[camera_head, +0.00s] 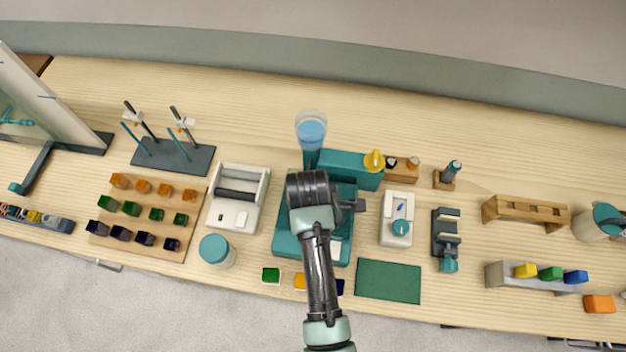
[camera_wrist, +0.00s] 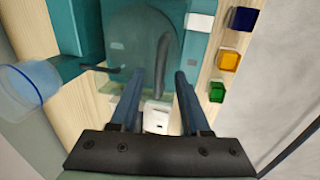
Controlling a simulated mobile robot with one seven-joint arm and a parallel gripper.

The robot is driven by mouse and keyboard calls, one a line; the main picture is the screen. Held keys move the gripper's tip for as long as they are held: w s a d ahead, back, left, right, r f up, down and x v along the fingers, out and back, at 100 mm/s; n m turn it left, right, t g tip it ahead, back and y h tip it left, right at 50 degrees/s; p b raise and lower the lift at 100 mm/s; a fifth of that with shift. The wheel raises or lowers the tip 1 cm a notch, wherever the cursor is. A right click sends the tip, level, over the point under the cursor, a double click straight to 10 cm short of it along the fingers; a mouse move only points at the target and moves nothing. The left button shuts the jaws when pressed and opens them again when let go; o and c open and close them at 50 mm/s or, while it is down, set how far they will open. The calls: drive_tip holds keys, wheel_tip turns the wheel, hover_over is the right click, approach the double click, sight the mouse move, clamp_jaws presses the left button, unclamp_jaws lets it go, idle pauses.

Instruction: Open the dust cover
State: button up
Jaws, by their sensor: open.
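I cannot single out a part that is surely the dust cover. A teal machine (camera_head: 285,243) sits mid-bench, largely hidden under my arm in the head view. In the wrist view its teal body (camera_wrist: 122,30) has a rounded raised part with a grey curved bar (camera_wrist: 162,65) and a dark lever at its left. My gripper (camera_wrist: 158,75) is open, its two fingers apart and pointing down over this machine. Nothing is visibly held between them. A small white part shows between the fingers. Contact with the machine cannot be told. My wrist hides the fingertips in the head view.
A beaker of blue liquid (camera_head: 311,128) stands just behind the machine. A white device with a dark roller (camera_head: 236,215) is at its left, a white stirrer-like unit (camera_head: 396,230) at its right. Small coloured blocks (camera_head: 271,275) lie along the front. The back strip of bench is clear.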

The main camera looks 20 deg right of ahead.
drive_tip(key=shift+f, duration=0.15)
clamp_jaws()
idle(1.4)
